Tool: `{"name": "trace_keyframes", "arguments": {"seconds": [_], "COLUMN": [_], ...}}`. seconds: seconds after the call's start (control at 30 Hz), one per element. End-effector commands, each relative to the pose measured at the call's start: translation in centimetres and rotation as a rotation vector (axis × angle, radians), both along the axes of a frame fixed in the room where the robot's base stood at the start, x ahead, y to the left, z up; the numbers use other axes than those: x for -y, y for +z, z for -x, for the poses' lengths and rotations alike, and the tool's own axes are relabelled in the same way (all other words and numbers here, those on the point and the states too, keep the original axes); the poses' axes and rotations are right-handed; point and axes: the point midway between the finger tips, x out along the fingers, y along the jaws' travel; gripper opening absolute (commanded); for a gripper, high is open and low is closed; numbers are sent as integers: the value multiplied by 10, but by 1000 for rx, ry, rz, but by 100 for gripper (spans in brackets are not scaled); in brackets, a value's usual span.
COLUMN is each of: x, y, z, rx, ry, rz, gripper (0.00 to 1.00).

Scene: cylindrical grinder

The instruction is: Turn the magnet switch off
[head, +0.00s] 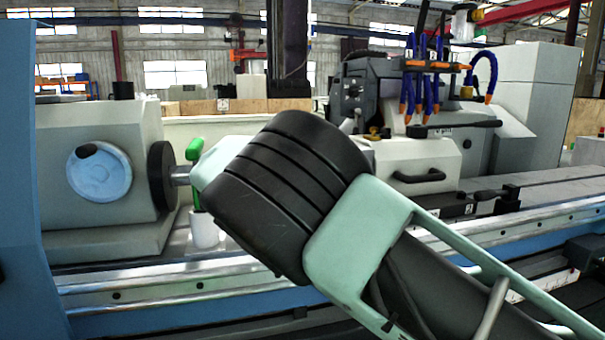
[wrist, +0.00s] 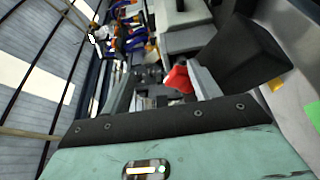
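I cannot make out a part that is clearly the magnet switch in either view. In the head view a green handle (head: 194,152) stands above a white cylinder (head: 204,230), partly behind my arm. In the wrist view a small red part (wrist: 179,79) shows beyond the dark edge of my teal hand housing (wrist: 95,158). A grey piece (wrist: 204,82) is beside the red part. My arm's large black joint fills the middle of the head view and hides what lies behind it. My gripper's fingertips are not clear in either view, and nothing is seen held.
The grey headstock (head: 110,130) with a blue round cover (head: 99,171) stands left. Blue and orange coolant hoses (head: 408,98) rise over the machine at right. A metal rail (head: 150,291) runs along the front. The table at far right (head: 560,190) looks clear.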

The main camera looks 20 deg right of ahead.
Motion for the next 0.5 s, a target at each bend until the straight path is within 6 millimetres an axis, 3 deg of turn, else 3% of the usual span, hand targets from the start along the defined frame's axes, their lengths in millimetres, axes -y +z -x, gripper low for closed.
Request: {"name": "trace_keyframes", "arguments": {"seconds": [0.5], "x": [-25], "y": [4], "z": [10], "rx": [3], "ry": [2], "rz": [2], "gripper": [57]}}
